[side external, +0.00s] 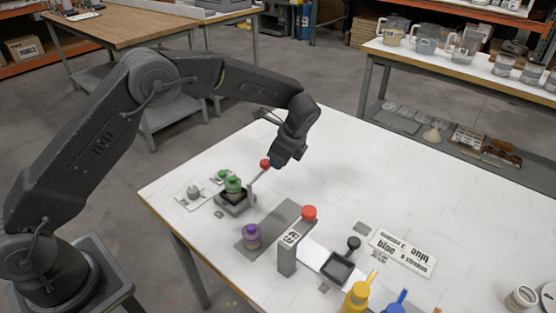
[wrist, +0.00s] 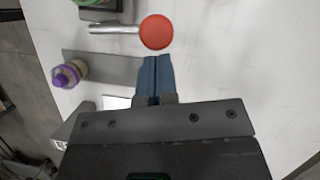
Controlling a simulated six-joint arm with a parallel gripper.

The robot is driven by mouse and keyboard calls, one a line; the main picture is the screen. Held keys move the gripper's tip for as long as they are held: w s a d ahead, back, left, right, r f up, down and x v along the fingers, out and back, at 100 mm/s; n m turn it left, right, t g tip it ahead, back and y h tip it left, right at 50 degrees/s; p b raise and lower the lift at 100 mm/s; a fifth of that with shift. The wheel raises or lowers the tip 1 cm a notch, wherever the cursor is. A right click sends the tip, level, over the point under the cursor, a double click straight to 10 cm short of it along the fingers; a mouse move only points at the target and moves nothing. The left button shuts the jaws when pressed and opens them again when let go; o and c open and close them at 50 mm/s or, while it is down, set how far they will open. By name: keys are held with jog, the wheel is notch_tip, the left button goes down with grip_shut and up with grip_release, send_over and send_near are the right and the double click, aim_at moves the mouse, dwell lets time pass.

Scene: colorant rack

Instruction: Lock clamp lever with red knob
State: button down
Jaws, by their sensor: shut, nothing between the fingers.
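The clamp lever is a pale metal rod (wrist: 114,29) with a round red knob (side external: 265,163) at its end. In the side view the rod slants up and right from a dark clamp base (side external: 236,207) that holds a green-capped bottle (side external: 233,184). The knob also shows in the wrist view (wrist: 157,32), just beyond my fingertips. My gripper (side external: 277,163) is shut and empty, with its blue-grey fingers (wrist: 155,62) together beside the knob. I cannot tell whether they touch it.
A purple-capped bottle (side external: 252,236) stands on a grey plate (side external: 277,222). A black tray (side external: 338,268), a yellow bottle (side external: 356,297) and a blue one (side external: 393,304) are at the front. The white table's right side is mostly clear.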

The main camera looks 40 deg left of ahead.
jog(key=shift+w+a+n, duration=0.15)
jog(key=shift+a+n, duration=0.25)
jog(key=shift+n, duration=0.2)
jog(key=s+a+n+g+h, duration=0.3)
jog(key=s+a+n+h, duration=0.2)
jog(key=a+n, duration=0.5)
jog(key=shift+n, duration=3.2)
